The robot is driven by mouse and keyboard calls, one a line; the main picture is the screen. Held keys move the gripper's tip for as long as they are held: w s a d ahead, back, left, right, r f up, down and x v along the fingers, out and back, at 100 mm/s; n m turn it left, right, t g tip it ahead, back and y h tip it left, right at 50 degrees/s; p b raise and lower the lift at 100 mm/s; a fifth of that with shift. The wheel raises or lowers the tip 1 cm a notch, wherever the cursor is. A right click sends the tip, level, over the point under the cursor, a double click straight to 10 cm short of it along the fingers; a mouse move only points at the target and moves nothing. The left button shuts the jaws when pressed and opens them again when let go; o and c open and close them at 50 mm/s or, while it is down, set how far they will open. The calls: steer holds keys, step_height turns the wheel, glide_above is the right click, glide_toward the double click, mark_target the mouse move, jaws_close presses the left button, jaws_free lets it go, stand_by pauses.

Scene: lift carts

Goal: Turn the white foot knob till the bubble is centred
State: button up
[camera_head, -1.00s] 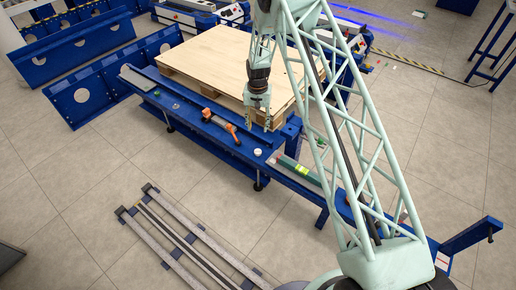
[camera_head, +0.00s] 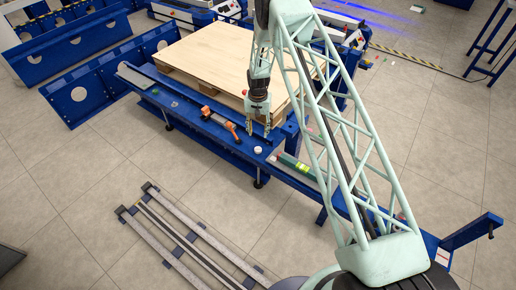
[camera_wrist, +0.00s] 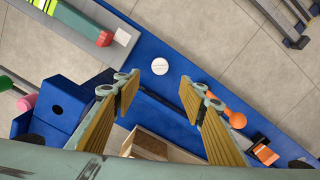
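The white foot knob (camera_head: 258,149) is a small round disc on the blue beam (camera_head: 190,119) of the lift cart. It also shows in the wrist view (camera_wrist: 160,66), ahead of the gap between my fingers. My gripper (camera_head: 259,131) is open and empty, on the pallet side of the knob and apart from it. Its two padded fingers also show in the wrist view (camera_wrist: 166,90). A green and yellow spirit level (camera_head: 295,167) lies on the beam to the right of the knob. Its striped body shows at the wrist view's upper left (camera_wrist: 72,20). The bubble cannot be made out.
An orange tool (camera_head: 230,128) lies on the beam left of the knob, close to my right-hand finger in the wrist view. A wooden pallet (camera_head: 225,55) stands behind my gripper. Grey rails (camera_head: 190,240) lie on the open floor in front.

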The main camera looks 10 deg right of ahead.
mark_target(258, 149)
steer(key=shift+f+b, duration=1.05)
steer(key=shift+f, duration=5.75)
steer(key=shift+c, duration=0.2)
steer(key=c, duration=0.8)
